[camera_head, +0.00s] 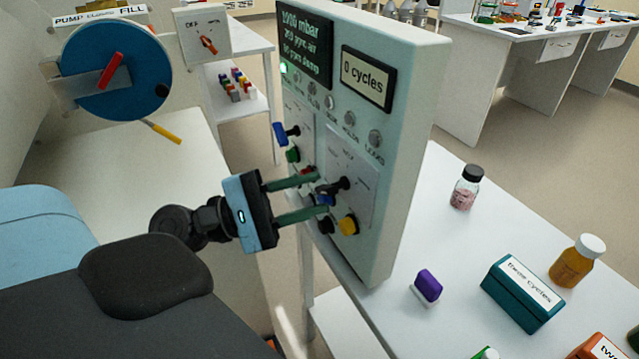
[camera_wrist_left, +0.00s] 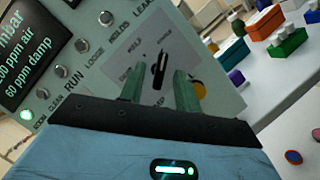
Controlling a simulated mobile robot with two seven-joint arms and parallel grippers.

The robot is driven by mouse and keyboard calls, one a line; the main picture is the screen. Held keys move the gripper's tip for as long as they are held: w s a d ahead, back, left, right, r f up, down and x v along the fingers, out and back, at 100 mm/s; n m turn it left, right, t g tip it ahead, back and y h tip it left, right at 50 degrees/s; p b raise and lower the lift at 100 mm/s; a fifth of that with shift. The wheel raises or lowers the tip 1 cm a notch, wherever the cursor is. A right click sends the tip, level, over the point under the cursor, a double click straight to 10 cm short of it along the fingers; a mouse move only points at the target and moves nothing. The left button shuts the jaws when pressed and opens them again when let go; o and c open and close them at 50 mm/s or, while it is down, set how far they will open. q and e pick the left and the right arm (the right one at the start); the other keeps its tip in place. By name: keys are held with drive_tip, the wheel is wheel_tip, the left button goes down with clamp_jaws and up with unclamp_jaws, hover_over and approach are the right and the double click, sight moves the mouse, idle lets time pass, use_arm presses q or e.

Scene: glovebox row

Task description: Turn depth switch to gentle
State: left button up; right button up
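My left gripper (camera_head: 320,194) is in front of the tall pale control panel (camera_head: 410,130), its two green fingers apart. A black switch handle (camera_wrist_left: 159,70) on a light plate (camera_wrist_left: 140,45) shows between the fingertips in the left wrist view. In the head view the black handle (camera_head: 337,186) sits close to the fingertips, partly hidden by them. I cannot tell whether the fingers touch it. The labels on the plate are too small to read surely, so I cannot tell the switch position. My right gripper is not in view.
A yellow knob (camera_head: 348,224) is just below the fingers, and a blue-handled switch (camera_head: 285,132) is up and left. The panel reads "0 cycles" (camera_head: 368,77). A purple block (camera_head: 428,286), a teal box (camera_head: 523,294) and bottles stand on the white table to the right.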

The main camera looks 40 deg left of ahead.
use_arm(q)
drive_tip(key=shift+p+x, duration=0.4)
drive_tip(key=shift+x, duration=1)
drive_tip(key=shift+s+f, duration=0.1)
clamp_jaws()
